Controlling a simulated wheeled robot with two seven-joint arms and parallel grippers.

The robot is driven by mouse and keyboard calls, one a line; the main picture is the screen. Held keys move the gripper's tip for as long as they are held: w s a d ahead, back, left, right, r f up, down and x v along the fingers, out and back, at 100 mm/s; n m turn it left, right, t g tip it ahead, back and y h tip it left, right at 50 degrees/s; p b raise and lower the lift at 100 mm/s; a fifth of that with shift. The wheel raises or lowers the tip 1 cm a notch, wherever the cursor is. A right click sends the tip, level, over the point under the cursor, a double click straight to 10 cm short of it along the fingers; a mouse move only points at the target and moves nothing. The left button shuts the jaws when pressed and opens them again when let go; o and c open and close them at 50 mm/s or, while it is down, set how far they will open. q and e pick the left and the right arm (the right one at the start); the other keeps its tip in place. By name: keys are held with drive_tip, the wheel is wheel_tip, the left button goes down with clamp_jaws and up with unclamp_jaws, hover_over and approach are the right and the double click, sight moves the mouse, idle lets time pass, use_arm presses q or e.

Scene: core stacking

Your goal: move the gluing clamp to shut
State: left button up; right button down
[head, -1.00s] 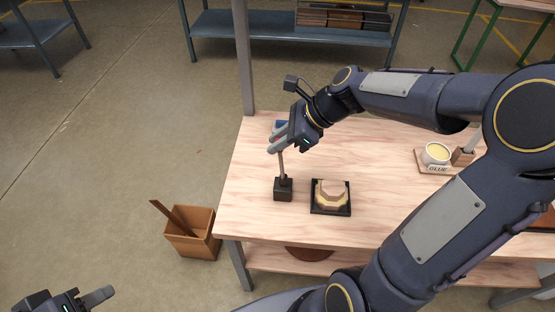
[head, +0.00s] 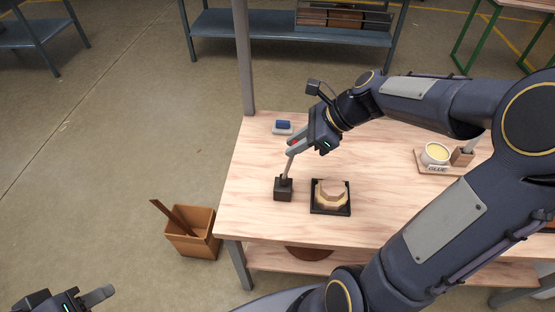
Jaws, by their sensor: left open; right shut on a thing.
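The gluing clamp shows as a dark block (head: 283,190) on the wooden table with a thin grey lever (head: 286,166) rising from it, tilted slightly to the right. My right gripper (head: 292,147) is shut on the top of the lever; a bit of red shows between its fingers. Right of the clamp's block, a black tray (head: 330,211) holds a stack of pale and brown wooden pieces (head: 331,194). My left gripper (head: 92,297) is open and empty at the bottom left, away from the table and partly out of the frame.
A blue-topped item (head: 283,126) lies near the table's back left corner. A glue pot (head: 436,154) stands on a wooden holder at the right. A brown bin (head: 191,232) stands on the floor left of the table (head: 250,226). My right arm covers much of the table's right side.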

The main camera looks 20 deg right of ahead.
drive_tip(key=shift+s+d, duration=0.1)
drive_tip(key=shift+d, duration=0.05)
drive_tip(key=shift+s+d+f, duration=0.35)
drive_tip(key=shift+s+d, duration=0.15)
drive_tip(key=shift+d, duration=0.3)
drive_tip(key=shift+s+d+f, duration=0.35)
drive_tip(key=shift+s+d, duration=0.1)
drive_tip(key=shift+d, duration=0.3)
drive_tip(key=shift+s+d+f+b, duration=0.45)
drive_tip(key=shift+d+f, duration=0.15)
drive_tip(key=shift+d, duration=0.15)
drive_tip(key=shift+s+d+f+b, duration=0.4)
drive_tip(key=shift+d+f, duration=0.15)
drive_tip(key=shift+d, duration=0.15)
drive_tip(key=shift+f, duration=0.1)
drive_tip(key=shift+s+d+f+b, duration=0.35)
drive_tip(key=shift+d+f+b, duration=0.2)
drive_tip(key=shift+f, duration=0.2)
drive_tip(key=shift+s+d+f+b, duration=0.35)
drive_tip(key=shift+d+f+b, duration=0.15)
drive_tip(key=shift+f, duration=0.25)
